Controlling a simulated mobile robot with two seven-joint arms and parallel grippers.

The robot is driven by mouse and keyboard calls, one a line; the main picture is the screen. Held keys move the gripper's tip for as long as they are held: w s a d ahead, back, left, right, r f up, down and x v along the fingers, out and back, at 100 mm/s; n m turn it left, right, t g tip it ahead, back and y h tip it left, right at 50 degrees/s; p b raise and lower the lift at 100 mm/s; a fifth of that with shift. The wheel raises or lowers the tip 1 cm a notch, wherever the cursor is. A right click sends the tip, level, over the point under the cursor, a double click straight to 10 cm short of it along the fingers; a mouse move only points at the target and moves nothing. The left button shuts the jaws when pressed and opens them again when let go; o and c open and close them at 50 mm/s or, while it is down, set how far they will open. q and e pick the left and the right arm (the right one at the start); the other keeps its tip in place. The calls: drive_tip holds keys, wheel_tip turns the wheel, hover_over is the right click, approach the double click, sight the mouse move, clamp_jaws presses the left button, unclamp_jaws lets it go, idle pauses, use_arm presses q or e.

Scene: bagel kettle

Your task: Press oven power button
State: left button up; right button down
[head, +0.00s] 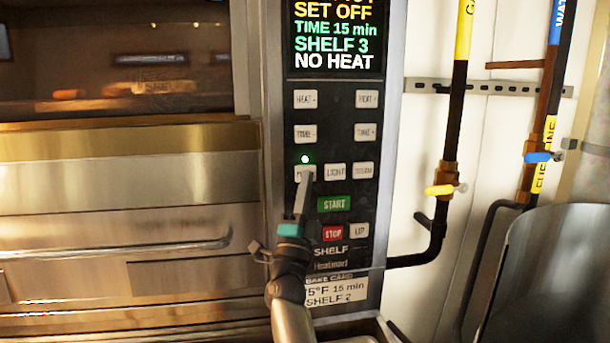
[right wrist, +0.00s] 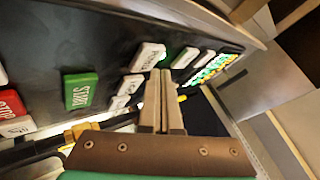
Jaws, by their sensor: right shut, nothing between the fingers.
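The oven's black control panel (head: 348,110) stands in the middle of the head view. The white power button (head: 304,170) is at its left, partly covered by my right gripper (head: 306,182), with a lit green lamp (head: 305,159) just above it. My right gripper is shut and empty, its fingertips at the lower part of that button. In the right wrist view the closed fingertips (right wrist: 160,74) are beside the power button (right wrist: 148,57); I cannot tell whether they touch it. The display (head: 336,35) reads SET OFF, TIME 15 min, SHELF 3, NO HEAT. My left gripper is not in view.
A LIGHT button (head: 335,171) is close on the right. Green START (head: 334,203) and red STOP (head: 333,233) buttons are below, near my gripper. The oven door (head: 130,165) is at left. Pipes with yellow (head: 440,190) and blue (head: 538,157) valve handles are at right.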

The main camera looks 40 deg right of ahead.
drive_tip(key=shift+w, duration=0.1)
idle(0.3)
drive_tip(key=shift+w+d+b, duration=0.2)
drive_tip(key=shift+w+b, duration=0.1)
drive_tip(key=shift+w+d, duration=0.1)
drive_tip(key=shift+w, duration=0.1)
idle(0.5)
drive_tip(key=shift+s, duration=0.1)
drive_tip(key=shift+s+a+p, duration=0.3)
drive_tip(key=shift+s+a, duration=0.05)
drive_tip(key=shift+s, duration=0.15)
drive_tip(key=shift+s+a+p, duration=0.5)
drive_tip(key=shift+s, duration=0.35)
drive_tip(key=shift+s+a+p, duration=0.45)
drive_tip(key=shift+s+p, duration=0.05)
drive_tip(key=shift+s, duration=0.4)
drive_tip(key=shift+s+a+p, duration=0.5)
drive_tip(key=shift+s, duration=0.35)
